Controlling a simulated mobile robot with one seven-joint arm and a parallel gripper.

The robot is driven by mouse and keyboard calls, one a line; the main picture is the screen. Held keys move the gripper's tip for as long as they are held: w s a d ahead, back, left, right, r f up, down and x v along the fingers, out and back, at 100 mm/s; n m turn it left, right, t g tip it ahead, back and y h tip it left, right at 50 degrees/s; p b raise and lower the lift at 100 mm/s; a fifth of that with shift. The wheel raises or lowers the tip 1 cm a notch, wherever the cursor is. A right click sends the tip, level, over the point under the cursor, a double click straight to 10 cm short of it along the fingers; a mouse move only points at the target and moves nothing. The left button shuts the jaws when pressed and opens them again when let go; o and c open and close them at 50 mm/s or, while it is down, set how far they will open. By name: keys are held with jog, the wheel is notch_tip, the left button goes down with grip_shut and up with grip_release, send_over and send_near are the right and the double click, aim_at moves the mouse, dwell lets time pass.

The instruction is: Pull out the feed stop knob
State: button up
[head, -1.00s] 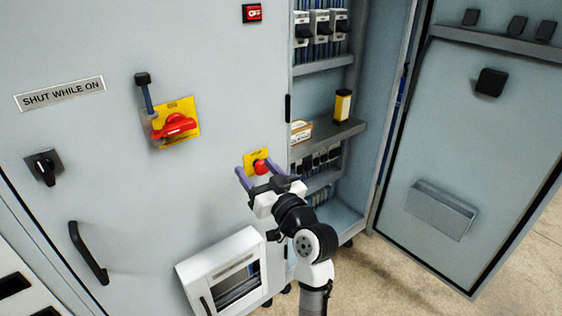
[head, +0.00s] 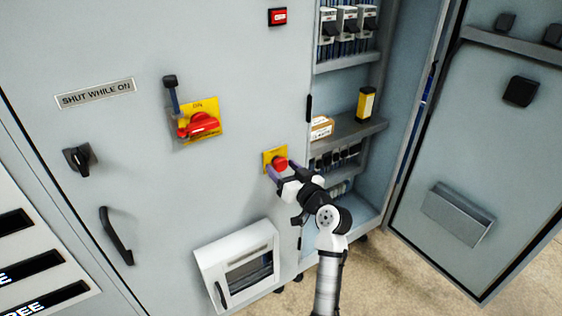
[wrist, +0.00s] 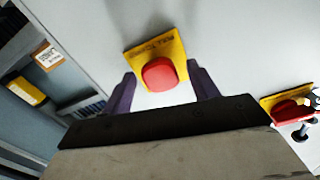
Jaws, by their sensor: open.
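The red feed stop knob (head: 280,163) sits on a small yellow plate (head: 268,158) on the grey cabinet front, near the open bay's edge. In the wrist view the knob (wrist: 160,74) shows between the finger tips, with its yellow plate (wrist: 157,48) behind it. My gripper (head: 283,172) is open at the knob, one purple finger to each side. In the wrist view my gripper (wrist: 162,88) shows a gap between each finger and the knob. I cannot tell how deep the fingertips reach along the knob.
A red rotary switch (head: 200,124) on a yellow plate is up and left. A white windowed box (head: 240,265) sticks out below. The open bay holds shelves, a yellow canister (head: 366,103) and a small carton (head: 321,127). An open cabinet door (head: 470,150) stands at right.

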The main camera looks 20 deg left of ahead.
jog(key=shift+x, duration=0.8)
jog(key=shift+c, duration=0.2)
grip_shut()
jog(key=shift+s+d+f+b, duration=0.1)
jog(key=shift+s+d+b, duration=0.25)
jog(key=shift+b, duration=0.35)
jog(key=shift+w, duration=0.1)
jog(key=shift+o, duration=0.2)
grip_release()
jog(key=shift+d, duration=0.15)
